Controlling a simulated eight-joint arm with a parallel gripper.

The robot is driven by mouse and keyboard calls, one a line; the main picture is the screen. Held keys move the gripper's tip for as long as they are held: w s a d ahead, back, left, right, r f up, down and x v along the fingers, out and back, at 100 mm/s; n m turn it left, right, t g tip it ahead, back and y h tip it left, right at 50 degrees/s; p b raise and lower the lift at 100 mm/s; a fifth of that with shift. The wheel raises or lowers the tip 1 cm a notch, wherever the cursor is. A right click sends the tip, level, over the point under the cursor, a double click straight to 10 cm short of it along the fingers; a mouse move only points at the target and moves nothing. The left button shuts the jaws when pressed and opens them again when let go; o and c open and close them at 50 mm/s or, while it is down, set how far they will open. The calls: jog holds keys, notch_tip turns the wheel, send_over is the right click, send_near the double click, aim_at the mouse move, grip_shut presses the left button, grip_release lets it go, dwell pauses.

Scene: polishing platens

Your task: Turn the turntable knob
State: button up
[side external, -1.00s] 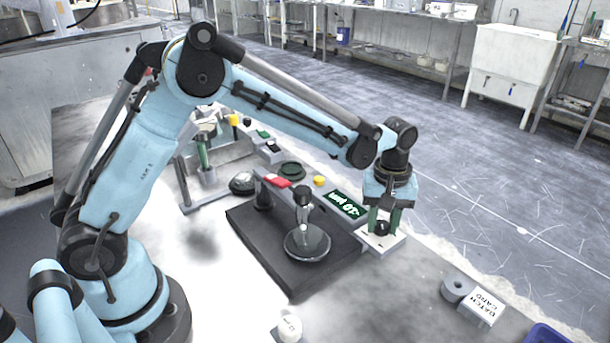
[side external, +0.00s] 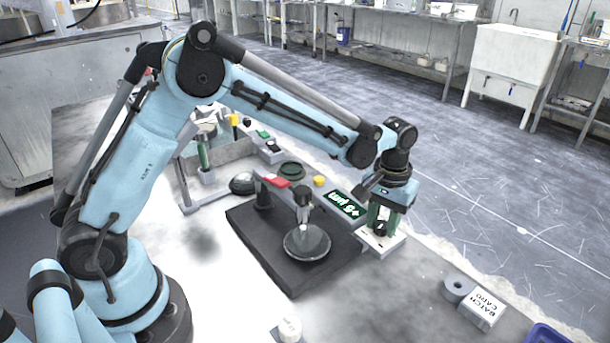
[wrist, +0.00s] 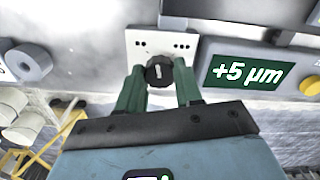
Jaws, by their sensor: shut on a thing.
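The knob (wrist: 159,73) is black and round with a pale pointer line, on a white plate with small black dots. In the wrist view, the two green fingers of my gripper (wrist: 160,80) stand on either side of it and are shut on it. In the side external view, my gripper (side external: 380,222) reaches down over the white plate (side external: 392,243), and its fingers mostly hide the knob. The dark green display beside the plate reads "+5 µm" in the wrist view (wrist: 245,74). The turntable platen (side external: 307,243) is a grey disc on a dark base, left of my gripper.
A yellow button (side external: 319,181) and a red part (side external: 277,181) sit behind the platen. A grey ring (side external: 458,288) and a white "batch card" block (side external: 481,307) stand to the right. A blue bin (side external: 548,334) is at the lower right corner. The bench front is mostly clear.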

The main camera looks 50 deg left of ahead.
aim_at(382, 224)
jog(key=m, duration=0.6)
jog(key=shift+m, duration=0.3)
jog(key=m, duration=0.5)
dwell(0.4)
jog(key=o, duration=1)
jog(key=shift+o, duration=0.2)
notch_tip(382, 224, up, 12)
